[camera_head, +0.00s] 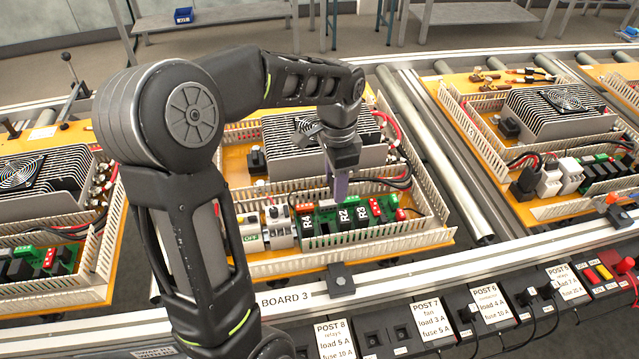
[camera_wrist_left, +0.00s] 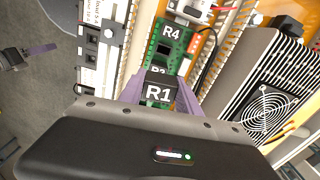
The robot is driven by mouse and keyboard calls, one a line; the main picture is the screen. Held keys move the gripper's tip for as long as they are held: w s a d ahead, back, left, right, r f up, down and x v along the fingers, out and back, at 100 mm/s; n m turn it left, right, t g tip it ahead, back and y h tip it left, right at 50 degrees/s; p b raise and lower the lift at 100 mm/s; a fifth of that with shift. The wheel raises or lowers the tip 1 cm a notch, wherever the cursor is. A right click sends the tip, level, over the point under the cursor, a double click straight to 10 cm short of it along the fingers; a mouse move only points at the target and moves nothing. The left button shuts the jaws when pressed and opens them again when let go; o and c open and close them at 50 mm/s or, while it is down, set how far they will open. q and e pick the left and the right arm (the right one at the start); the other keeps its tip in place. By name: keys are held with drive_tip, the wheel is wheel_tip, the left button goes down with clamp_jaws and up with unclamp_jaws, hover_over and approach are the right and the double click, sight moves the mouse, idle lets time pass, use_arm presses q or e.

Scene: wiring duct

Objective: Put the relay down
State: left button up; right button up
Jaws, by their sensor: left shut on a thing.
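My left gripper (camera_head: 340,185) is over the middle board, just above the green relay base (camera_head: 326,216). Its purple fingers (camera_wrist_left: 158,97) are shut on a black relay labelled R1 (camera_wrist_left: 160,92). In the head view that relay is hard to make out. On the green base (camera_wrist_left: 183,50), relay R4 (camera_wrist_left: 172,33) sits at one end, with a dark open spot next to it. In the head view R4 (camera_head: 306,225), R2 (camera_head: 343,216) and R3 (camera_head: 362,212) sit on the base. I cannot tell whether R1 touches the base.
White slotted duct walls (camera_head: 385,244) enclose the board. A finned heat sink with a fan (camera_head: 300,145) stands behind the relays. Red and black wires (camera_head: 400,170) run at the right. A white breaker (camera_head: 250,232) is left of R4. Labelled posts (camera_head: 430,320) line the front.

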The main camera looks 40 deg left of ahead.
use_arm(q)
drive_tip(key=w+d+f+n, duration=0.1)
drive_tip(key=w+d+n, duration=0.2)
drive_tip(key=d, duration=0.4)
drive_tip(key=w+d+f+n, duration=0.2)
drive_tip(key=w+d, duration=0.3)
drive_tip(key=d, duration=0.3)
drive_tip(key=shift+w+n, duration=0.25)
drive_tip(key=shift+n, duration=0.55)
drive_tip(key=shift+a+f, duration=0.1)
